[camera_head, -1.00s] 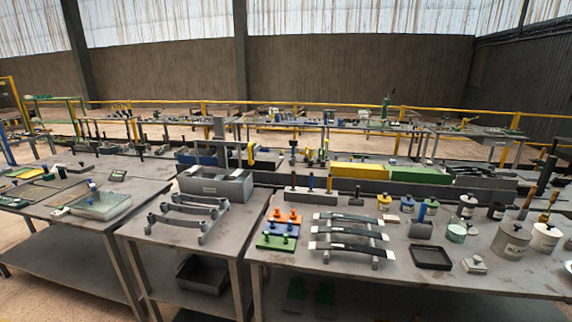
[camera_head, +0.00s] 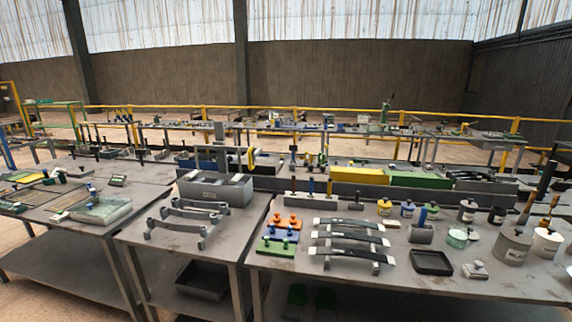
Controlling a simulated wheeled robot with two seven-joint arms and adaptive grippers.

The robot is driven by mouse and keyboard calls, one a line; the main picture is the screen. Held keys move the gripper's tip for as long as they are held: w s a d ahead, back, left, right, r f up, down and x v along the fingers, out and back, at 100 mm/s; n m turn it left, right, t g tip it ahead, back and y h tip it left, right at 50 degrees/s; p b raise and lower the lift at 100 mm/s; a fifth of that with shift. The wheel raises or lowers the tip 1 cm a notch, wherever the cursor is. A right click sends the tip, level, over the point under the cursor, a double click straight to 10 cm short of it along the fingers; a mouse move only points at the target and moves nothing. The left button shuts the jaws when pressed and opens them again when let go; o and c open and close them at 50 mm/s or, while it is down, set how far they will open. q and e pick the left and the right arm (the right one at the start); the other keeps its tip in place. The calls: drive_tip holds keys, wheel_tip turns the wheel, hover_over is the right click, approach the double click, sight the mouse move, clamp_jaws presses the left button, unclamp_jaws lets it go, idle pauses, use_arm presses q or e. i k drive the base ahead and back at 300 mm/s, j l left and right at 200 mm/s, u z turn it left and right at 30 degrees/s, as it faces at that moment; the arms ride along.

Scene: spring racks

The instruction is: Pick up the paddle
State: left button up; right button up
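I cannot tell for certain which thing is the paddle. Stick-like tools stand in the labelled grey can (camera_head: 512,247) and the white can (camera_head: 546,243) at the right end of the near table. One is a dark flat-ended stick (camera_head: 527,207) above the grey can. Neither of my grippers is in view.
A rack with curved dark leaf springs (camera_head: 347,239), a black tray (camera_head: 432,262) and small jars stand on the right table (camera_head: 400,284). The middle table holds another spring rack (camera_head: 190,222) and a grey box (camera_head: 215,188). A gap separates the two tables.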

sight(527, 209)
drive_tip(key=i+l+z, duration=0.15)
drive_tip(key=l+z, duration=0.2)
drive_tip(key=l, duration=0.25)
drive_tip(key=i+l+z, duration=0.35)
drive_tip(key=l, duration=0.2)
drive_tip(key=i+l+z, duration=0.2)
drive_tip(key=l+z, duration=0.15)
drive_tip(key=l, duration=0.15)
drive_tip(key=i+l+z, duration=0.35)
drive_tip(key=l, duration=0.1)
